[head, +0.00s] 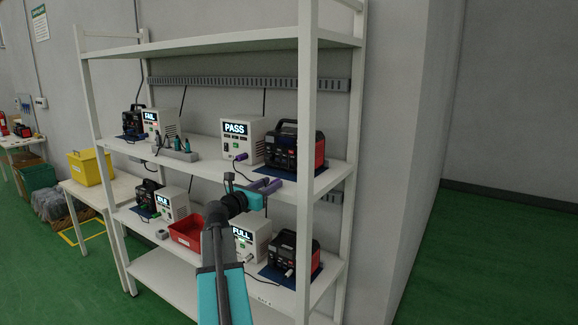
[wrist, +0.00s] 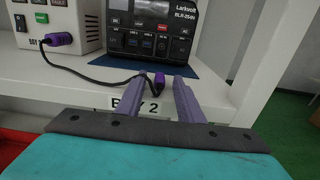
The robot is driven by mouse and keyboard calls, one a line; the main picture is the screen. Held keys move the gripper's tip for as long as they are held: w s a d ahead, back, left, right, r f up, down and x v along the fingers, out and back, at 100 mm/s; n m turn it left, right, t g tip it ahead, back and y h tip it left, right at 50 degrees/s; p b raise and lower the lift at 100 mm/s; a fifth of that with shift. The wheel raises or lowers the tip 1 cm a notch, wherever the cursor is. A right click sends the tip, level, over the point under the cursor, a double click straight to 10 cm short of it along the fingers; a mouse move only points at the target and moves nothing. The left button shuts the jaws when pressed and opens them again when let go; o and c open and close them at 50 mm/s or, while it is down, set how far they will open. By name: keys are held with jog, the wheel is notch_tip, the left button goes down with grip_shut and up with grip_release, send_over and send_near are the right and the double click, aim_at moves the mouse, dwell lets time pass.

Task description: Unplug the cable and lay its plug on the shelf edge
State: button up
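The cable's dark lead runs from a purple connector (wrist: 58,39) on the front of the white tester box to a purple plug (wrist: 159,81) by the shelf edge (wrist: 100,88). My gripper (wrist: 168,84) reaches in at this edge, above a partly hidden label. Its two grey-purple fingers stand apart with a gap between them. The plug is at the fingertips, nearer the left finger; I cannot tell whether it touches. The power station (wrist: 153,30) behind shows no cable in the visible part of its front. In the head view my gripper (head: 266,187) is at the middle shelf's front edge.
The tester reading PASS (head: 235,138) and the black-and-red power station (head: 297,150) stand behind my gripper. A rack post (head: 306,130) is close on the right. A red bin (head: 187,234) and a tester reading FULL (head: 251,238) are on the shelf below.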

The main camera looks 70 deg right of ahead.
jog(key=shift+a, duration=0.1)
jog(key=b+v, duration=0.3)
jog(key=v, duration=1)
jog(key=shift+a, duration=0.3)
jog(key=shift+w, duration=0.1)
